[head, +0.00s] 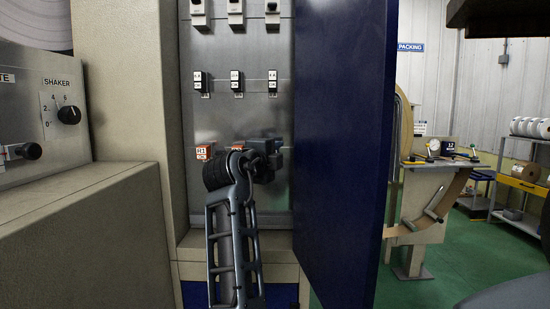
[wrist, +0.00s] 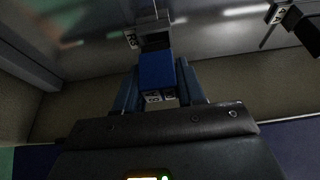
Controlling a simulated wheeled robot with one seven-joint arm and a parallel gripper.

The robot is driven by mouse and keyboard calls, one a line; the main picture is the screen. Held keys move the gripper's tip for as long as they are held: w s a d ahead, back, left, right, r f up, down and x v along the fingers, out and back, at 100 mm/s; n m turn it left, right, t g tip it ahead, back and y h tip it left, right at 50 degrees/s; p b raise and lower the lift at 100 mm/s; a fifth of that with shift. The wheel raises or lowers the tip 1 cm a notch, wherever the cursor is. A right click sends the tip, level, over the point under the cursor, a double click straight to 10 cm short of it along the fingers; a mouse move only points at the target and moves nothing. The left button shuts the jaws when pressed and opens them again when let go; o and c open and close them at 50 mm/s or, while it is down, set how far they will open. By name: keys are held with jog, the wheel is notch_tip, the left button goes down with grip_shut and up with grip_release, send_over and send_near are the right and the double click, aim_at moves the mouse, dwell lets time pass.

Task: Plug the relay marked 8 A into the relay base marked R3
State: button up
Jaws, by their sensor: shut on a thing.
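A blue relay (wrist: 157,72) is held between the two blue fingers of my gripper (wrist: 158,84) in the wrist view. White labels show on its near end, but I cannot read a rating on them. A dark and grey relay base (wrist: 152,32) with a small label lies straight ahead of the relay, touching it or very near. I cannot tell whether the relay is seated. In the head view my gripper (head: 276,158) is at the right end of the lower row and hides the base there. The base marked R1 (head: 204,152) has an orange front.
A second orange base (head: 237,147) is partly hidden by my arm. Black devices (head: 237,82) line the middle row and grey ones (head: 235,14) the top. The blue cabinet door (head: 340,150) stands open close to the right of my gripper. Beige housing (head: 125,85) stands left.

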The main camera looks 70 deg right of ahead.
jog(key=shift+w+d+b, duration=0.35)
jog(key=shift+d+b, duration=0.25)
jog(key=shift+d, duration=0.3)
dwell(0.5)
jog(key=o, duration=1.1)
jog(key=shift+o, duration=0.2)
jog(key=shift+a, duration=0.1)
jog(key=a+b, duration=0.1)
jog(key=a, duration=0.6)
jog(key=shift+a, duration=0.35)
